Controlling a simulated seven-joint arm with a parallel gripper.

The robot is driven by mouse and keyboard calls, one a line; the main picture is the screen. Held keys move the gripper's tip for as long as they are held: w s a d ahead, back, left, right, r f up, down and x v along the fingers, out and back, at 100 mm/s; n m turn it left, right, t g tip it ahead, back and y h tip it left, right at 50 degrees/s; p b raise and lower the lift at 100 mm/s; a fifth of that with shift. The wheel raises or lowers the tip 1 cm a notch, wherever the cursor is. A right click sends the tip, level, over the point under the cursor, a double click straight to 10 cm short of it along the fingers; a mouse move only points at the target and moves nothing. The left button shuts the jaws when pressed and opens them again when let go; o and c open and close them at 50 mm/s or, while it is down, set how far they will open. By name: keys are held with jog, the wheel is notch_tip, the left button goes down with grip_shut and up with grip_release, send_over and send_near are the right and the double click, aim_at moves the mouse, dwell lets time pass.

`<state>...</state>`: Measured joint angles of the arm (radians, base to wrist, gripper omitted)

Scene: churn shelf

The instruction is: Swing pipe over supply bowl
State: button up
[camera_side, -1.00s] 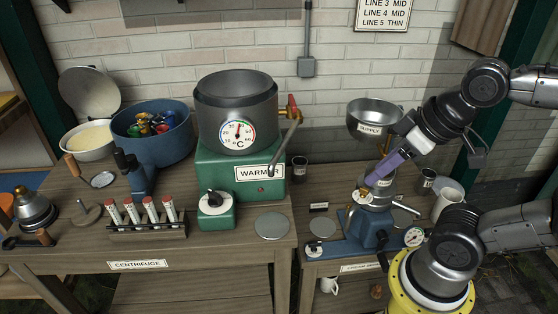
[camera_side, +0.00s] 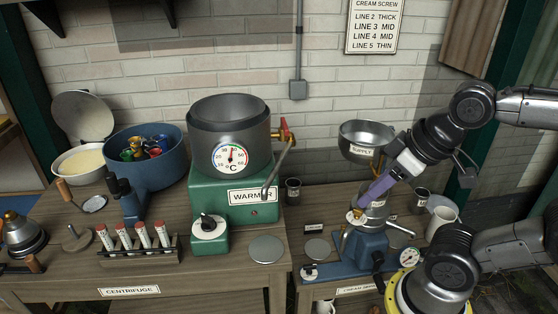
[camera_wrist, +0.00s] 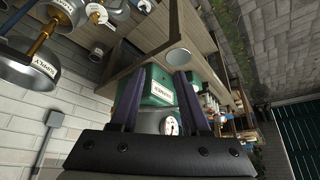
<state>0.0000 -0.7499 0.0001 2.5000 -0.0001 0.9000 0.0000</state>
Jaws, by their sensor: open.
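The grey pipe (camera_side: 277,171) hangs from the red and brass tap (camera_side: 286,132) on the right side of the warmer (camera_side: 232,190). It slants down to the left, in front of the green housing. The grey supply bowl (camera_side: 352,130) is to its right, apart from it, and also shows at the left of the wrist view (camera_wrist: 25,72). My gripper (camera_side: 361,203) has purple fingers, pointing down-left in front of the small blue machine below the bowl. In the wrist view my gripper (camera_wrist: 158,76) has its fingers apart, with no object visibly held. I cannot make out the pipe there.
A round plate (camera_side: 266,249) lies before the warmer. A blue tub (camera_side: 168,163) and tube rack (camera_side: 140,250) are at left. A narrow gap separates the tables.

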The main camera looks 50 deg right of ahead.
dwell(0.3)
notch_tip(320, 180, up, 10)
jog(key=m+g, duration=0.4)
jog(key=m, duration=1)
send_over(274, 172)
jog(key=s, duration=0.2)
jog(key=shift+y, duration=0.3)
jog(key=f, duration=0.4)
jog(key=w+f, duration=0.1)
jog(key=f, duration=0.8)
jog(key=shift+w+f, duration=0.1)
jog(key=shift+w, duration=0.3)
grip_shut()
